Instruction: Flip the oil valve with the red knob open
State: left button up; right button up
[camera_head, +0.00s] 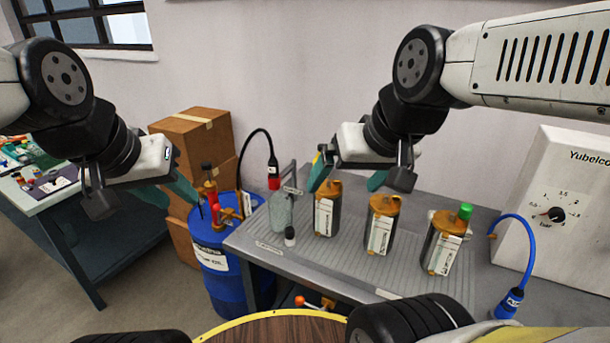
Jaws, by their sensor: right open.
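A red valve part with brass fittings (212,192) stands on top of the blue barrel (224,262), left of the metal table. A second, orange-red knob (299,300) on a brass fitting shows below the table's front edge. I cannot tell for certain which is the oil valve's knob. My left gripper (182,206) is just left of the barrel's valve, its teal fingers pointing down toward it; whether they touch it or hold anything is unclear. My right gripper (345,186) is open above the table, close over the left-hand pump canister (327,210).
The metal table (300,262) also holds two more canisters (382,226), one with a green cap (465,211), and a glass bottle (281,212). A black hose (257,133) hangs behind the barrel. A gauge box (555,205) stands at right. Cardboard boxes (197,140) stack behind the barrel.

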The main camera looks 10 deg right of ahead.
aim_at(216, 207)
jog(key=i+j, duration=0.25)
jog(key=j, duration=0.15)
jog(key=i+j, duration=0.5)
jog(key=j, duration=0.25)
